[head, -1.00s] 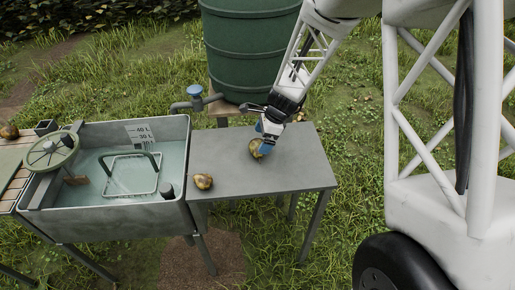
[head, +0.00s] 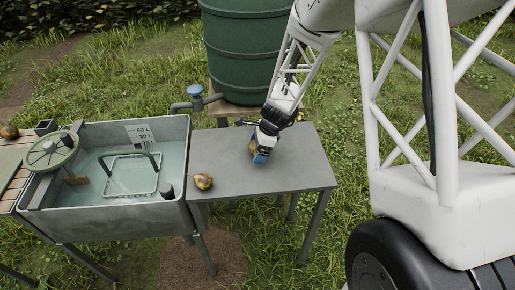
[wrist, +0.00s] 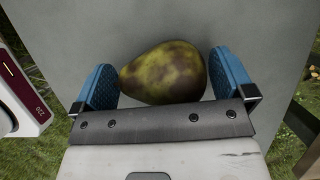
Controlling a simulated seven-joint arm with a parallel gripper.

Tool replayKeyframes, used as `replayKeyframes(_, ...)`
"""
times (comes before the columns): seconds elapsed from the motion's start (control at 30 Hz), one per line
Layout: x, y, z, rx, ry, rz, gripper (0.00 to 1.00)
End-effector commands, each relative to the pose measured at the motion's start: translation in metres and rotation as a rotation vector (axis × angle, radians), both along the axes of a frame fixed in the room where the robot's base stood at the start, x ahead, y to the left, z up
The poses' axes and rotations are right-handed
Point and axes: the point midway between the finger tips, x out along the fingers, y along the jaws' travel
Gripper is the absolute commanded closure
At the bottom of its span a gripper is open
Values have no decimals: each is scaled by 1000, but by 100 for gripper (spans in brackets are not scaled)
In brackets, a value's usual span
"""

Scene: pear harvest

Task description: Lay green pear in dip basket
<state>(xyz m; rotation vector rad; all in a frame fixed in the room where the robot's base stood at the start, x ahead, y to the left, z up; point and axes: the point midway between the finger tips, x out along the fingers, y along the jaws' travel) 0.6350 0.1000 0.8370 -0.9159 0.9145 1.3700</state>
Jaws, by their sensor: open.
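A green pear with brown patches (wrist: 165,72) lies on the grey side table (head: 300,172), between the two blue fingers of my gripper (wrist: 160,82). The fingers are open, one on each side of the pear; the right finger is very close to it, and I cannot tell if they touch. In the head view my gripper (head: 260,156) is low over the table and hides most of this pear. The dip basket (head: 132,192) is a wire frame with a raised handle, standing in the water of the grey sink (head: 150,216), left of the table.
A second yellow-brown pear (head: 203,181) lies on the table's left part, near the sink. A handwheel (head: 53,150) sits at the sink's left rim. A green barrel (head: 250,55) and a blue-topped tap (head: 195,92) stand behind. The table's right part is clear.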

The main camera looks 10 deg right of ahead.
Motion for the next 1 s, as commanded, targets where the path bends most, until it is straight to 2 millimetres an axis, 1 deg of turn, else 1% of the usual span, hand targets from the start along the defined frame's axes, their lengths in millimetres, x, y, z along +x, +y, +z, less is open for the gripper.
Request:
replayKeyframes(0.37, 0, 0, 0, 0, 0, 0, 0)
replayKeyframes(0.47, 0, 0, 0, 0, 0, 0, 14)
replayKeyframes(0.6, 0, 0, 0, 0, 0, 0, 35)
replayKeyframes(0.7, 0, 0, 0, 0, 0, 0, 49)
replayKeyframes(1.0, 0, 0, 2, 0, 0, 0, 50)
